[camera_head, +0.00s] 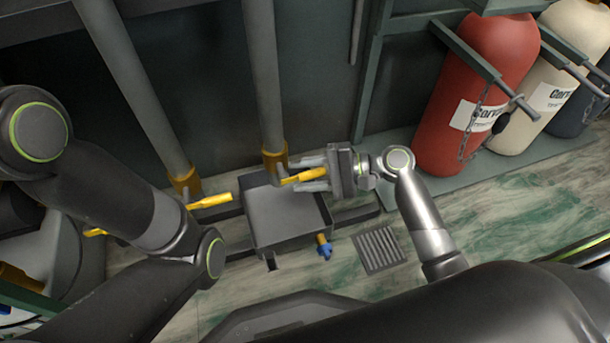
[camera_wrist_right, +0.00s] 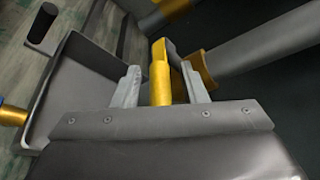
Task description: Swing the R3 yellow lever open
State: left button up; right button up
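A yellow lever (camera_head: 305,175) sticks out to the right from the brass fitting (camera_head: 273,160) at the foot of a grey vertical pipe. No R3 label can be read. My right gripper (camera_head: 308,175) is at this lever, with one finger on each side of it. In the right wrist view the yellow lever (camera_wrist_right: 160,80) stands between the two spread fingers of my right gripper (camera_wrist_right: 163,88), with a gap visible on both sides. A second yellow lever (camera_head: 210,201) is on the pipe to the left. My left arm shows, but its gripper does not.
A grey open tray (camera_head: 285,238) lies below the lever, with a blue-handled valve (camera_head: 325,247) at its front. A floor grate (camera_head: 380,250) is to the right. A red cylinder (camera_head: 480,90) and a cream cylinder (camera_head: 535,125) stand behind rails at the upper right.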

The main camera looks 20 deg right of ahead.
grip_shut()
dwell(0.5)
